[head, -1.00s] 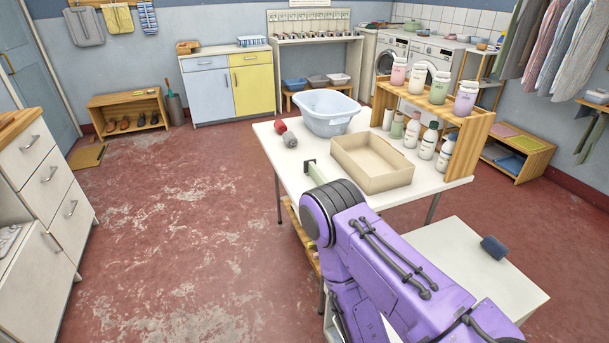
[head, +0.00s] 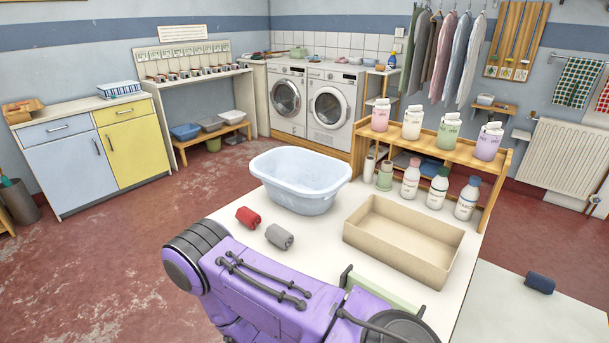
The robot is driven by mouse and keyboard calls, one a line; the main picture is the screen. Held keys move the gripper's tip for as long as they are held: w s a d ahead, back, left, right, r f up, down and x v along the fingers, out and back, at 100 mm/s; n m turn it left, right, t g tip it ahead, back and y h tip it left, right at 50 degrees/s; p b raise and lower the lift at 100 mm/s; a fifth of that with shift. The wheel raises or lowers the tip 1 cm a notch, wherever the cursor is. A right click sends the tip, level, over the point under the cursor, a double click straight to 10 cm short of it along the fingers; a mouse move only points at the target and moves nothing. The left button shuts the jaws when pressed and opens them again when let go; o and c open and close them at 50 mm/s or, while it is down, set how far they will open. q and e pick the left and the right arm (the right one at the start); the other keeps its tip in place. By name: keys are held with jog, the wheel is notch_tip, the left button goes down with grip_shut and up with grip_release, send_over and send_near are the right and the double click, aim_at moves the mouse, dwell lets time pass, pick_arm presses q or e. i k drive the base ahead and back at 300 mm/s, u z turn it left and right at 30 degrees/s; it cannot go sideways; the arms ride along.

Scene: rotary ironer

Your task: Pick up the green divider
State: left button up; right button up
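A pale green strip (head: 385,291), which looks like the green divider, shows on the white table (head: 305,245) in the head view. A dark upright piece (head: 345,277) stands at its left end, and a small dark piece shows near its right end. My purple arm crosses in front and hides its lower part. I cannot tell whether the strip stands in a holder. Neither gripper's fingers show in the head view.
A beige open box (head: 405,240) lies just behind the strip. A blue-white basin (head: 300,180), a red roll (head: 248,217) and a grey roll (head: 279,237) are on the table. Several bottles (head: 437,188) stand by the wooden shelf (head: 440,149). A dark blue roll (head: 540,283) lies on the right surface.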

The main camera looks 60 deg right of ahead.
aim_at(396, 302)
jog(key=i, duration=0.85)
jog(key=z, duration=2.75)
